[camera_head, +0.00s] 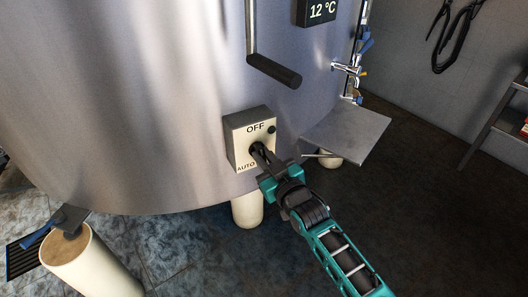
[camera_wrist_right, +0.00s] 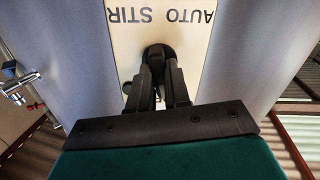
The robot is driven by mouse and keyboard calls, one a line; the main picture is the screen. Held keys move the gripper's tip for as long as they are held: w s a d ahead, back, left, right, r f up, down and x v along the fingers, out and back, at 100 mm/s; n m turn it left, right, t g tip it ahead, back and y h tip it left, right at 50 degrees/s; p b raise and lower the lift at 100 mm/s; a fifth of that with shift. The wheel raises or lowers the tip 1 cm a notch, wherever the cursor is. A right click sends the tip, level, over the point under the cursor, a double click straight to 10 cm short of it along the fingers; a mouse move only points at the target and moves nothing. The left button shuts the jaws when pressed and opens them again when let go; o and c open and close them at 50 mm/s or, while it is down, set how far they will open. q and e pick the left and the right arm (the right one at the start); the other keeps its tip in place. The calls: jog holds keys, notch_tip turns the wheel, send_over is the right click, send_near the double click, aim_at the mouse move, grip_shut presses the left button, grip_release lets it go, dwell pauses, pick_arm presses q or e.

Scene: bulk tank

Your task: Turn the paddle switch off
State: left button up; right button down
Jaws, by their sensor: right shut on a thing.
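The switch box (camera_head: 238,139) is a pale plate with dark sides on the front of the steel tank. It reads OFF at the top and AUTO at the lower left; the wrist view shows its face (camera_wrist_right: 190,42) with AUTO and STIR, upside down. My right gripper (camera_head: 262,158) is at the middle of the plate, shut on the black paddle switch (camera_wrist_right: 157,53). The fingers cover much of the paddle, so its exact pointing direction is hard to tell. My left gripper is in neither view.
The steel tank (camera_head: 150,90) fills the left and middle. A crank handle (camera_head: 274,71) hangs above the box. A grey flat plate (camera_head: 347,133) juts out to its right, near taps (camera_head: 346,69). A shelf stands at the far right.

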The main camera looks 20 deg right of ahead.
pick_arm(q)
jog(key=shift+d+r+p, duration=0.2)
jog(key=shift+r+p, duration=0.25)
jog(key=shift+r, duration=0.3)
pick_arm(e)
jog(key=shift+m, duration=1)
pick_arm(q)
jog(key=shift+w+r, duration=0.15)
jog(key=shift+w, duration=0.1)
pick_arm(e)
jog(key=c, duration=1.1)
grip_release()
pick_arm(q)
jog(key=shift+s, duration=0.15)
pick_arm(e)
jog(key=shift+s, duration=0.1)
jog(key=shift+s+d, duration=0.1)
jog(key=shift+s, duration=0.2)
pick_arm(q)
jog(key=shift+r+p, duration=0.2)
jog(key=shift+p, duration=0.15)
pick_arm(e)
jog(key=s, duration=0.4)
jog(key=s+d, duration=0.1)
jog(key=s, duration=0.3)
jog(key=s+d, duration=0.1)
jog(key=s, duration=0.3)
jog(key=shift+r, duration=0.2)
